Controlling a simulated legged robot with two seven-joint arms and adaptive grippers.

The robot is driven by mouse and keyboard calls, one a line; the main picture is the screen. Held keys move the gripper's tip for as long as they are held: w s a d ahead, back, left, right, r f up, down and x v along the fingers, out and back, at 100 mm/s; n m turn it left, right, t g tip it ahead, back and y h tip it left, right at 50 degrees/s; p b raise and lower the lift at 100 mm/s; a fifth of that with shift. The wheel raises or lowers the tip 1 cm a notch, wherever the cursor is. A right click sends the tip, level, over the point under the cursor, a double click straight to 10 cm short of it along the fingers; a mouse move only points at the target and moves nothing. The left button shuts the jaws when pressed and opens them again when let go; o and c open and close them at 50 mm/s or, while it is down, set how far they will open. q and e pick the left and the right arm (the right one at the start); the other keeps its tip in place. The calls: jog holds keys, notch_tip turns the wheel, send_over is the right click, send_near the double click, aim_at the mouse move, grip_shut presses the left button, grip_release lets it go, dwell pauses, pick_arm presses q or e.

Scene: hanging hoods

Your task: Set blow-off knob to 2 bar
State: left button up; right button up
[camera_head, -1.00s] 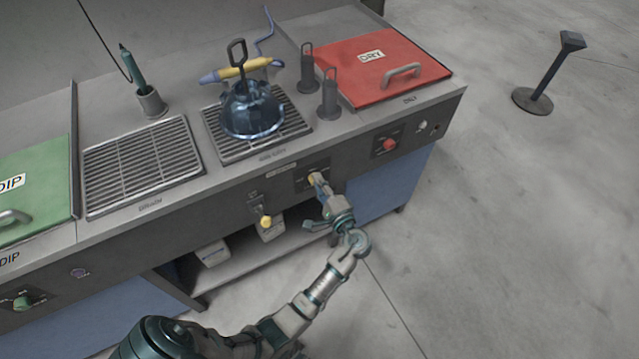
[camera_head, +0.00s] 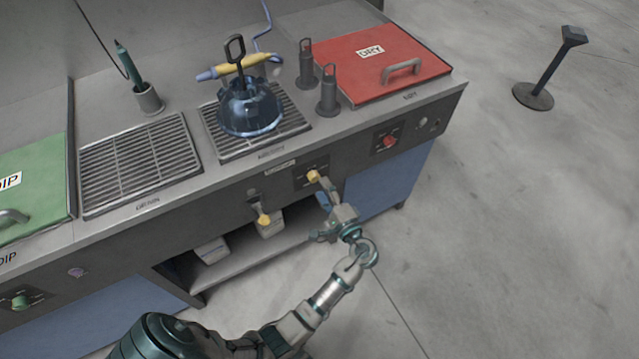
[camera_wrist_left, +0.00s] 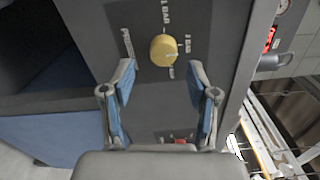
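The yellow blow-off knob (camera_head: 313,176) is on a dark panel on the bench front, below the right grate. In the left wrist view the knob (camera_wrist_left: 164,50) is round, with printed bar labels around it. A small mark sits near its lower right, but I cannot tell its exact setting. My left gripper (camera_head: 324,198) is just below and in front of the knob, apart from it. In the left wrist view its two blue-padded fingers (camera_wrist_left: 162,68) are spread and empty, with the knob just beyond their tips. My right gripper is out of view.
A yellow-tipped lever (camera_head: 264,219) is left of the knob, and a red knob (camera_head: 389,142) is to its right. A blue glass-like vessel (camera_head: 249,108) stands on the grate above. A red DRY lid (camera_head: 385,62) is at the right.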

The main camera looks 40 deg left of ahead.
pick_arm(q)
jog(key=v, duration=0.8)
jog(key=shift+d+f, duration=0.15)
jog(key=shift+d, duration=0.1)
jog(key=shift+s+f, duration=0.1)
